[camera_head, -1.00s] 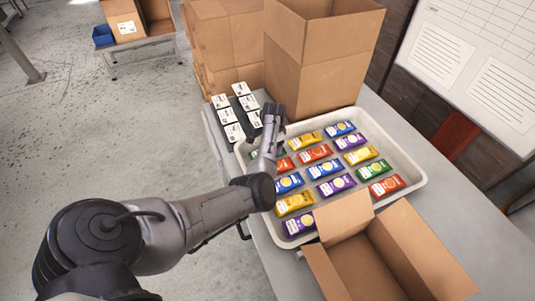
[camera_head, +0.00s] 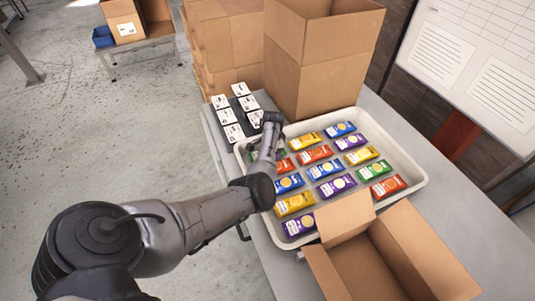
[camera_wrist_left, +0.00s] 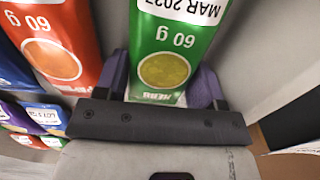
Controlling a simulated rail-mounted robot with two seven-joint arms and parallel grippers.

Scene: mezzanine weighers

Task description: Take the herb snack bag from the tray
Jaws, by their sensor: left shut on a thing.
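In the left wrist view, a green herb snack bag (camera_wrist_left: 178,45) with a yellow round picture and upside-down "60 g" print lies between my left gripper's fingers (camera_wrist_left: 160,82). The gripper is shut on the bag's near end. In the head view, my left gripper (camera_head: 264,146) is at the left side of the white tray (camera_head: 420,182), and the arm hides most of the held bag. Another green bag (camera_head: 374,170) lies at the tray's right side. My right gripper is not in view.
Red, blue, yellow and purple bags lie in rows in the tray; a red bag (camera_wrist_left: 55,45) is close beside the held one. An open carton (camera_head: 425,245) stands in front, a tall carton (camera_head: 310,85) behind. A dark board with white cards (camera_head: 240,108) lies behind left.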

